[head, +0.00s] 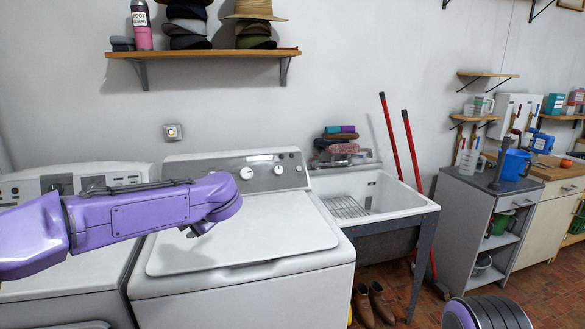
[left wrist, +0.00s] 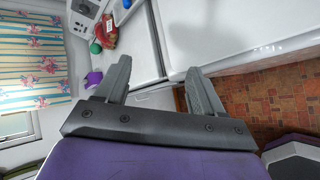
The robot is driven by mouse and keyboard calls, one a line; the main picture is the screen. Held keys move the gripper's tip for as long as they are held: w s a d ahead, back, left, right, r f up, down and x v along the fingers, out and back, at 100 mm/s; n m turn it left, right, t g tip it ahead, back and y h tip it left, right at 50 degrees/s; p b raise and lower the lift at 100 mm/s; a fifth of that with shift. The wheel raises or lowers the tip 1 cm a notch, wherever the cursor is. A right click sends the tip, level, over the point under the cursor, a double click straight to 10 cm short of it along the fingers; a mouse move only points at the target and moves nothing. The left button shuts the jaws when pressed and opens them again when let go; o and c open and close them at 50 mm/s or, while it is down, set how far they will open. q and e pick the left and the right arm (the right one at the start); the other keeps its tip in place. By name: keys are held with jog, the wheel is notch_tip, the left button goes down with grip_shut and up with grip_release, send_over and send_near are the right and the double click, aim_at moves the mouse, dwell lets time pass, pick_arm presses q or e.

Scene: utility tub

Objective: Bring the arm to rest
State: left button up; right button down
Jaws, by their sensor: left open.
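My left arm (head: 150,212) comes in from the left in the head view and reaches over the front of the white top-loading washer (head: 290,228). Only a small dark tip of the left gripper (head: 198,231) shows below the arm's end. In the left wrist view the left gripper (left wrist: 158,68) has its two grey fingers apart, with nothing between them. The washer lid shows beyond the fingers. A purple and dark rounded part of mine (head: 487,312) shows at the lower right of the head view. The right gripper is not in view.
A utility sink (head: 385,205) stands right of the washer, with red-handled tools (head: 412,150) behind. A second white machine (head: 75,250) is at left. A shelf (head: 205,53) with hats hangs above. A grey cabinet (head: 470,225) stands right. Brown boots (head: 372,303) are on the brick floor.

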pick_arm(q)
jog(key=s+d+f+m+t+h, duration=0.1)
jog(key=s+f+m, duration=0.3)
jog(key=f, duration=0.5)
jog(key=s+d+f+m+t+h, duration=0.1)
jog(key=s+f+m, duration=0.2)
jog(key=f+m, duration=0.5)
jog(key=s+d+f+m+t+h, duration=0.1)
jog(key=s+f+m+t, duration=0.15)
jog(key=f, duration=0.85)
jog(key=s+a+f+m+g+h, duration=0.1)
jog(key=s+f+m+g, duration=0.15)
jog(key=s+f, duration=0.45)
jog(key=s+a+f+m+g+h, duration=0.1)
jog(key=s+f+m, duration=0.3)
jog(key=s, duration=0.5)
jog(key=s+a+f+m+g, duration=0.1)
jog(key=s+a+f+g, duration=0.1)
jog(key=s, duration=0.7)
jog(key=s+a+f+m+g, duration=0.2)
jog(key=s+a+f, duration=0.1)
jog(key=s, duration=0.6)
jog(key=shift+s+a+f+g, duration=0.2)
jog(key=shift+s+a+g, duration=0.2)
jog(key=shift+a, duration=0.1)
jog(key=shift+w, duration=0.1)
